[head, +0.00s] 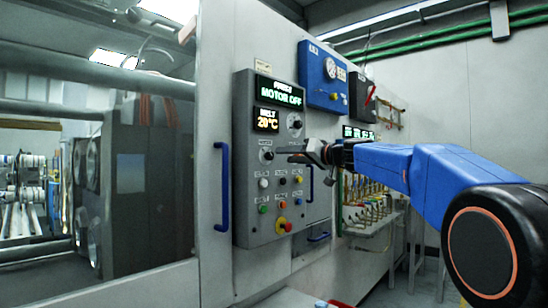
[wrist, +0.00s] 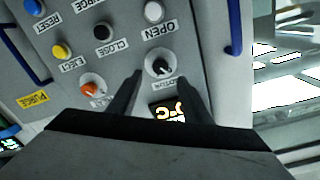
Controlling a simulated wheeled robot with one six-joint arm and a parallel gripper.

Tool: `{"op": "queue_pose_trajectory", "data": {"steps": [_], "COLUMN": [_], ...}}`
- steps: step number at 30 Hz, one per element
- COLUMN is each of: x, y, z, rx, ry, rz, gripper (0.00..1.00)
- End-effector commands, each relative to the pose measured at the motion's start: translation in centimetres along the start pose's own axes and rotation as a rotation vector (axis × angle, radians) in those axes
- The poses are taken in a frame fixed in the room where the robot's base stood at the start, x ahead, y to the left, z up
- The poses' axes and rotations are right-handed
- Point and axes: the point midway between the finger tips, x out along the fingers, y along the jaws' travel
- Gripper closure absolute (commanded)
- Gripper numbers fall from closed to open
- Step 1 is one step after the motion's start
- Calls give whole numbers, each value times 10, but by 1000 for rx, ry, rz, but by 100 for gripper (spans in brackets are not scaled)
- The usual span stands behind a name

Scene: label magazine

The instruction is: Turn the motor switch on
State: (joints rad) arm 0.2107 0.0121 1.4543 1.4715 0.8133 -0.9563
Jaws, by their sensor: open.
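The grey control panel (head: 242,192) stands upright on the machine; its display (head: 279,93) reads MOTOR OFF. A black rotary switch (head: 266,155) with a pale pointer sits on a round light plate on the panel's left side. In the wrist view this black switch (wrist: 159,66) shows between and just ahead of my fingertips; its label is too blurred to read. My gripper (head: 279,151) is open and empty, its fingers pointing at the panel. In the wrist view the fingers of my gripper (wrist: 159,76) lie on either side of the switch; contact cannot be told.
An orange knob (wrist: 92,88) is beside the black switch. White (wrist: 153,11), black (wrist: 103,31) and yellow (wrist: 62,50) buttons are close by. A red emergency stop (head: 284,225) is low on the panel. A blue handle (head: 222,187) stands left of the panel.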

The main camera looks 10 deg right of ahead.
Motion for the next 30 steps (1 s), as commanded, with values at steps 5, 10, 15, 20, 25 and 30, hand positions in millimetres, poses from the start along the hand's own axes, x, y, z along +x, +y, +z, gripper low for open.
{"op": "queue_pose_trajectory", "data": {"steps": [5,10,15,20,25,30], "x": [33,56,70,74,74,73], "y": [-1,0,0,0,0,0], "z": [0,1,0,0,0,0], "rx": [1,0,0,1,1,1], "ry": [-1,-1,0,0,0,0], "rz": [-2,-1,-1,0,0,0], "gripper": [55,55,55,55,55,86]}}
